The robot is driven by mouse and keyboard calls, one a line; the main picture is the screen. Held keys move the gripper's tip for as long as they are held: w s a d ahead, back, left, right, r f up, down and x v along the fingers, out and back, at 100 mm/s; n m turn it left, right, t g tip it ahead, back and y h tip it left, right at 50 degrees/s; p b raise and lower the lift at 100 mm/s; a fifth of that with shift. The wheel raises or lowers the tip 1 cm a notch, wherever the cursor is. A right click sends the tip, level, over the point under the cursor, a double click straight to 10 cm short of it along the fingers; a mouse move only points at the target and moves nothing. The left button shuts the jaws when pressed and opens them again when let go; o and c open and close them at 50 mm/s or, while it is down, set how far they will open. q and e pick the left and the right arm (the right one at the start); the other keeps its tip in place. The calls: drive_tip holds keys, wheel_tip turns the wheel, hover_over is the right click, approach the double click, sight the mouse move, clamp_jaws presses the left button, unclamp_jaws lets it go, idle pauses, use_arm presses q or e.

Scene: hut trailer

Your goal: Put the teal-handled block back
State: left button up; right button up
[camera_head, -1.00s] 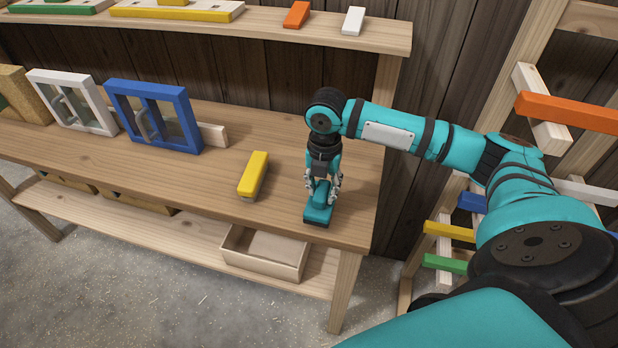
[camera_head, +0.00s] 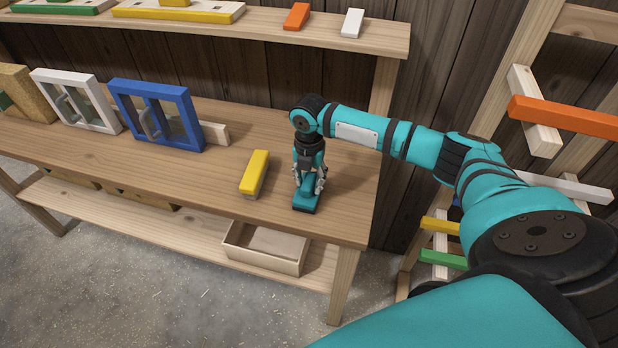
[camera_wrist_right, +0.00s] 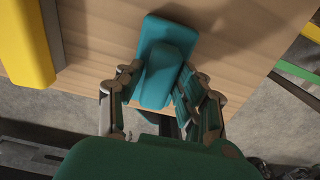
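The teal-handled block (camera_head: 305,203) has a teal handle on a teal base with a dark underside. It is at the right end of the wooden workbench (camera_head: 215,180), right of the yellow-handled block (camera_head: 254,174). My right gripper (camera_head: 309,184) points down over it, shut on its handle, with fingers on both sides. In the right wrist view the teal-handled block (camera_wrist_right: 164,70) sits between the fingers (camera_wrist_right: 160,88). Whether its underside touches the bench or hangs just above cannot be told. My left gripper is not in view.
A blue-framed window piece (camera_head: 155,115) and a white one (camera_head: 76,100) stand at the bench's left. An open wooden box (camera_head: 265,250) is on the lower shelf. An upper shelf (camera_head: 340,38) holds orange and white blocks. A rack with coloured bars (camera_head: 560,113) stands right.

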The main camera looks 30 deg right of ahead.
sight(309, 179)
drive_tip(key=shift+o, duration=1)
drive_tip(key=shift+w, duration=0.1)
wheel_tip(309, 179, up, 12)
drive_tip(key=b, duration=0.3)
